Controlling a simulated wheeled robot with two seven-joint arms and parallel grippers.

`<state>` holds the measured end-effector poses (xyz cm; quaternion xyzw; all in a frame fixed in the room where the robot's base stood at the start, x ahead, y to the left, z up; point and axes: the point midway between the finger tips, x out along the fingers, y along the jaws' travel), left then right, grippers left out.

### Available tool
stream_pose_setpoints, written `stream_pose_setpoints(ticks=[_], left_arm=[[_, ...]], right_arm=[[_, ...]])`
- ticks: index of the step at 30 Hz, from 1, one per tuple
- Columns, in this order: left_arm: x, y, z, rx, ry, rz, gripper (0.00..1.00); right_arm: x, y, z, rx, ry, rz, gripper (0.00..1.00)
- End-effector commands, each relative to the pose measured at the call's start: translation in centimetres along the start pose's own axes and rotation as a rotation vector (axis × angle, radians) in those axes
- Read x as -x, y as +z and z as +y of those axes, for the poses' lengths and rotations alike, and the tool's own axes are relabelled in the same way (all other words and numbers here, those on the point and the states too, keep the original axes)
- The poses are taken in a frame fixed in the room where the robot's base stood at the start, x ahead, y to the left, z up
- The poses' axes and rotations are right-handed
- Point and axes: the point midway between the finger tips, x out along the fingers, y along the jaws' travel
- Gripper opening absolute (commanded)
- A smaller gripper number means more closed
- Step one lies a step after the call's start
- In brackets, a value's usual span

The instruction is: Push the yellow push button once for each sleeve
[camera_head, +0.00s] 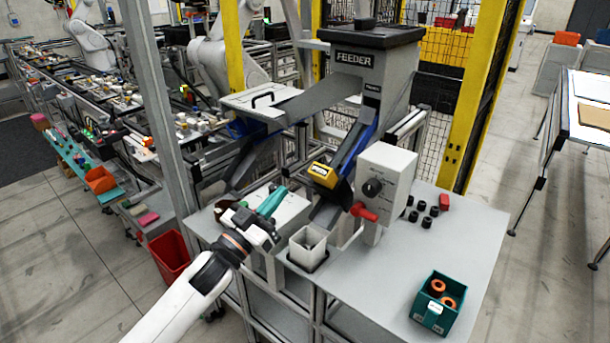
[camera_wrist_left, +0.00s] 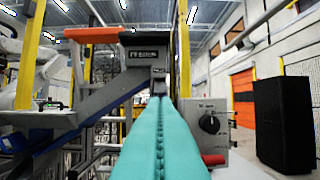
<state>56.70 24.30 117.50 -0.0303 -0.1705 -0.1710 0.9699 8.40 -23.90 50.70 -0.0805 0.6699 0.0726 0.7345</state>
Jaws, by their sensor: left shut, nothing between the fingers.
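My left gripper (camera_head: 276,194) has teal fingers pressed together and empty. In the head view it is left of and below the yellow block, apart from it. In the left wrist view the shut fingers (camera_wrist_left: 158,110) point toward the feeder, and the yellow block does not show there. Orange-and-dark rings (camera_head: 438,287) lie in a teal bin (camera_head: 422,318). I cannot tell whether these are the sleeves. My right gripper is not seen.
A grey control box (camera_head: 398,165) with a dark knob and red handle (camera_head: 364,212) stands right of the chute. A white square cup (camera_head: 307,247) is below the chute. Several black cylinders (camera_head: 427,221) stand on the table. The right tabletop (camera_head: 465,240) is mostly clear.

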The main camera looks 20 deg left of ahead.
Motion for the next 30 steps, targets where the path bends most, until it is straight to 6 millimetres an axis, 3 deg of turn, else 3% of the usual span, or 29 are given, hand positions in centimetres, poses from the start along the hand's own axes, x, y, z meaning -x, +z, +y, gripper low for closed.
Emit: stream_pose_setpoints(ticks=[8,22,24,30], left_arm=[[-1.1,0.2,0.1,-0.001,0.001,-0.002,0.0],[-10.7,0.5,0.0,0.0,0.0,-0.002,0.0],[-10.5,-1.4,0.0,0.005,0.003,0.003,0.0],[-10.9,-3.4,0.0,0.001,0.002,0.001,0.0]], right_arm=[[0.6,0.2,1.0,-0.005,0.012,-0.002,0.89],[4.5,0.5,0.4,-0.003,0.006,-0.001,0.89],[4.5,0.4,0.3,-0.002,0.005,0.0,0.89],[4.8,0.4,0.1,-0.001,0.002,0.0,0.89]])
